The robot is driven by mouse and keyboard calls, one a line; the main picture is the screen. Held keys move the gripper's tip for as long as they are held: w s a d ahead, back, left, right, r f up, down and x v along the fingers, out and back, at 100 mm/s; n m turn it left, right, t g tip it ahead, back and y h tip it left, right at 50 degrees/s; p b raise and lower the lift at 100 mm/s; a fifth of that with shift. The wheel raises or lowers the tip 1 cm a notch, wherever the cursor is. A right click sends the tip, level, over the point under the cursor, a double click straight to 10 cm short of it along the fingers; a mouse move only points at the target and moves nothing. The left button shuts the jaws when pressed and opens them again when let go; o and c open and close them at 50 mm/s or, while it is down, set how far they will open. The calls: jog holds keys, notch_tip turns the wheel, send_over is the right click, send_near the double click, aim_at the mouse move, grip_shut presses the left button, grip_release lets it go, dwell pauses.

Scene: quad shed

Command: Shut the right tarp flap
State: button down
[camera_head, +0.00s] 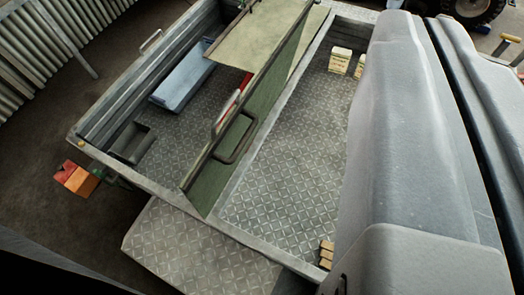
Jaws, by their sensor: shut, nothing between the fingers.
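A green flap panel (262,105) stands raised on edge along the middle of the cargo bed, between its left and right halves. A dark loop handle (235,138) is on its near end. The right half of the bed (285,170) is uncovered, with its tread-plate floor showing. My gripper (428,22) is the large grey form at the right of the view. It is shut and empty, and apart from the flap in the picture. It hides the right side of the bed.
A tan-green sheet (255,42) spans the far left part. A blue-grey case (183,75) lies in the left half. Pale cartons (341,61) stand at the far right, wooden blocks (326,252) near the front.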

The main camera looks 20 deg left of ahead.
jog(key=w+f+m+g+y+p, duration=0.1)
jog(key=w+f+m+g+y, duration=0.45)
jog(key=f, duration=0.85)
jog(key=w+f+m+g+y+p, duration=0.1)
jog(key=w+f+m+g+y, duration=0.15)
jog(key=f+m+y, duration=0.75)
jog(key=w+f+m+g+y+p, duration=0.15)
jog(key=w+f+m+g, duration=0.3)
jog(key=f, duration=1.25)
jog(key=w+a, duration=0.2)
jog(key=a, duration=1.1)
jog(key=shift+r+y, duration=0.35)
jog(key=shift+y, duration=0.05)
jog(key=shift+t, duration=0.25)
